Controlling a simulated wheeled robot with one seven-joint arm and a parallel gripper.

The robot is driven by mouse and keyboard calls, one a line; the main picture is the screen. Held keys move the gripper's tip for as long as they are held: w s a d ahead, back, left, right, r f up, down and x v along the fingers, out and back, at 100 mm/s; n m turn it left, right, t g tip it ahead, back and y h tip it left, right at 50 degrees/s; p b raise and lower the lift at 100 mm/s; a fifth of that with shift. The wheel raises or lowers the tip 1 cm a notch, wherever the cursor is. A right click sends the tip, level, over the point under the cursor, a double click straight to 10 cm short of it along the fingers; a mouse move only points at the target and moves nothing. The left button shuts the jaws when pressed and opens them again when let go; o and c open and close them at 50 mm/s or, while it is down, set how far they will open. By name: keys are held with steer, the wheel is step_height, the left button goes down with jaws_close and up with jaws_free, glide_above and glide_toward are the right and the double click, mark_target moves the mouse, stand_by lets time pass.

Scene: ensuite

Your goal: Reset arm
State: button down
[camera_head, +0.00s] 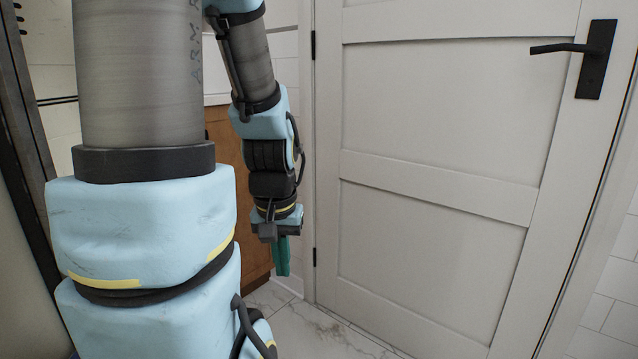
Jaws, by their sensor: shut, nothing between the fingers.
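My arm (155,220) fills the left of the head view, with pale blue joints and grey tubes. Its far part bends down in the middle left. My gripper (282,262) hangs at its end, with teal fingers pointing down toward the floor. The fingers are together and hold nothing. The gripper is in front of a wooden cabinet side and left of the door, apart from the floor.
A white panelled door (430,190) with a black lever handle (590,60) stands shut at the right. A brown wooden cabinet (222,135) is partly hidden behind my arm. Marble floor (320,335) shows at the bottom. White tiled wall (612,290) is at the far right.

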step_height(320, 180, up, 30)
steer(key=p, duration=2.8)
steer(key=shift+r, duration=0.15)
steer(key=c, duration=1.6)
jaws_free()
